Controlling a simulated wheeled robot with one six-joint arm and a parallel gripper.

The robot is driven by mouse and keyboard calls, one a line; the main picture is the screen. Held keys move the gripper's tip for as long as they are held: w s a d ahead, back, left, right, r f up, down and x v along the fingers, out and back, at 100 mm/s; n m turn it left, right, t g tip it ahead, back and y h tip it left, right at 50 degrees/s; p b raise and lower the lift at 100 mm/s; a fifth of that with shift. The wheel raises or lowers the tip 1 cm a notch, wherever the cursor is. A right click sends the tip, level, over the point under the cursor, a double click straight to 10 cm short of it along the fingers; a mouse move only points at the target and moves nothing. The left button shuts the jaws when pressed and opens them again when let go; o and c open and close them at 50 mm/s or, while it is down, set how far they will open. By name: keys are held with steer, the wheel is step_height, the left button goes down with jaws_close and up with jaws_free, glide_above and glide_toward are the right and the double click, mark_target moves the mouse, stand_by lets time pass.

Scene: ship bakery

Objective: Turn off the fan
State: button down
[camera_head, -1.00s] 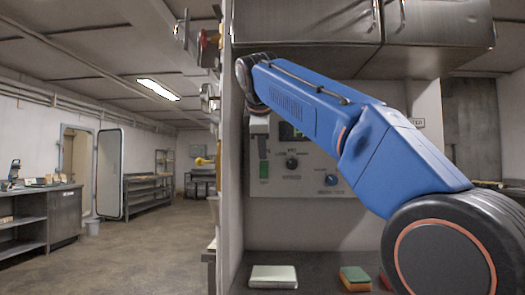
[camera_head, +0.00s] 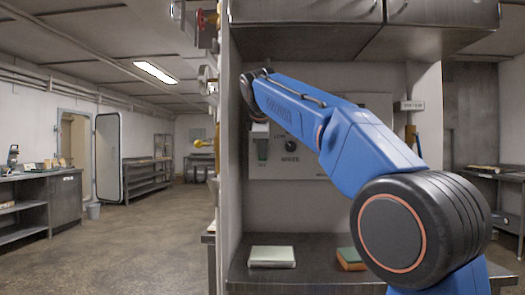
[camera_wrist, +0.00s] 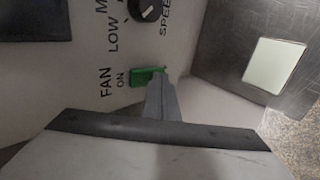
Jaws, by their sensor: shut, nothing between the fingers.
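The fan control panel (camera_head: 300,170) is on the wall behind my blue arm. In the wrist view the words FAN and ON are beside a small green switch part (camera_wrist: 143,77). My gripper (camera_wrist: 163,82) is shut and empty, its tip right by the green part's edge; I cannot tell if they touch. A dark speed knob (camera_wrist: 145,9) with LOW and SPEED lettering is above the switch. In the head view a switch (camera_head: 262,150) and a knob (camera_head: 291,145) show below my arm. My gripper is hidden there. The switch's position is unclear.
A metal counter (camera_head: 310,270) lies below the panel, bearing a pale box (camera_head: 272,256) and a green-topped block (camera_head: 350,257). Metal cabinets (camera_head: 300,12) hang above. A wall edge stands left of the panel. The floor (camera_head: 130,240) at left is open.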

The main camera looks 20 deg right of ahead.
steer(key=shift+w+f, duration=0.1)
steer(key=shift+w, duration=0.05)
stand_by(0.5)
steer(key=shift+d+r, duration=0.1)
steer(key=shift+r, duration=0.8)
